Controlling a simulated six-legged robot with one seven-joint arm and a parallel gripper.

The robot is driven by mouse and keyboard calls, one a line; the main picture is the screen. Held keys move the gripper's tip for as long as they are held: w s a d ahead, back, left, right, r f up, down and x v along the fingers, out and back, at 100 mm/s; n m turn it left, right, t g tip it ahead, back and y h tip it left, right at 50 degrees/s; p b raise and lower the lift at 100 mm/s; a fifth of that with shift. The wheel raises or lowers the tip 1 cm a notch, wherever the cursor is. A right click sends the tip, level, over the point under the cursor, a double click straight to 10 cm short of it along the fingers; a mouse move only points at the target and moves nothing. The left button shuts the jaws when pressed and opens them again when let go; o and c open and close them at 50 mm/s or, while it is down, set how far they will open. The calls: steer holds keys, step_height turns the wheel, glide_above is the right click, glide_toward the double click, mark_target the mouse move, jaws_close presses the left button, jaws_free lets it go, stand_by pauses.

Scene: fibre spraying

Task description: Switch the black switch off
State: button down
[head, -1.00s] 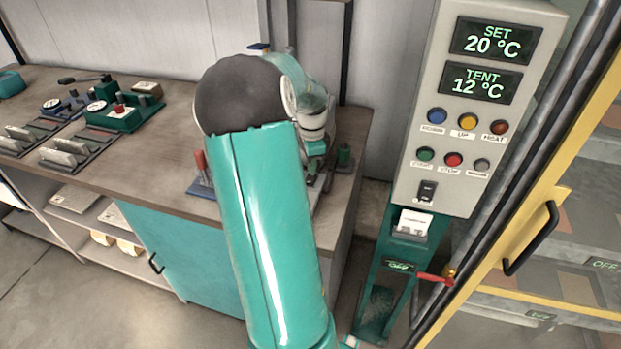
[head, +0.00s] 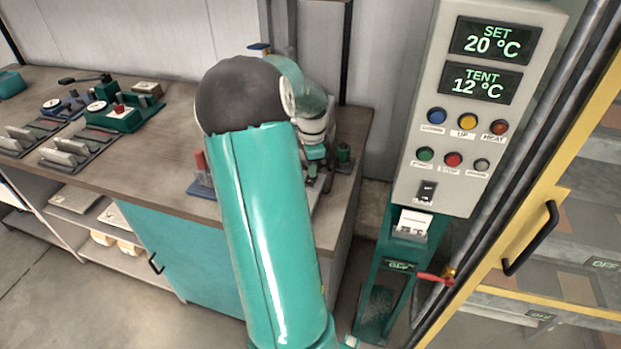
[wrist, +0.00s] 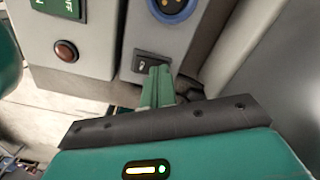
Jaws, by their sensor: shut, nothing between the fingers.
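In the wrist view a small black rocker switch (wrist: 151,65) with a white mark sits low on a grey box face. My gripper (wrist: 160,72) is shut, its green fingertips right at the lower right of this switch; I cannot tell whether they touch it. The fingers cover part of the switch's lower edge. In the head view a black switch (head: 427,191) shows on the grey control panel, below the coloured buttons, with my arm well to its left. I cannot tell whether both views show the same switch. My gripper is mostly hidden behind my arm in the head view.
Beside the switch in the wrist view are a blue-ringed round fitting (wrist: 172,8) and a red-brown button (wrist: 66,50). The head view shows a workbench (head: 150,165) with several devices at its left, and a yellow-framed door (head: 500,245) at right.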

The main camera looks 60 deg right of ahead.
steer(key=shift+r, duration=3.45)
steer(key=w+a+r+n+t, duration=0.1)
steer(key=w+a+r+n, duration=0.25)
steer(key=a, duration=0.45)
steer(key=w+a+r+n+t, duration=0.15)
steer(key=w+a+n, duration=0.25)
steer(key=a, duration=0.4)
steer(key=w+a+r+n, duration=0.3)
steer(key=a+n, duration=0.1)
steer(key=a, duration=0.3)
steer(key=s+a+r+n+t, duration=0.1)
steer(key=s+a+n, duration=0.2)
steer(key=a+n, duration=0.5)
steer(key=s+a+r+n+t, duration=0.1)
steer(key=a+n, duration=0.7)
steer(key=a, duration=1)
steer(key=s+t, duration=0.1)
steer(key=s, duration=0.1)
steer(key=shift+s+n, duration=0.35)
steer(key=shift+s, duration=0.05)
steer(key=shift+s, duration=0.1)
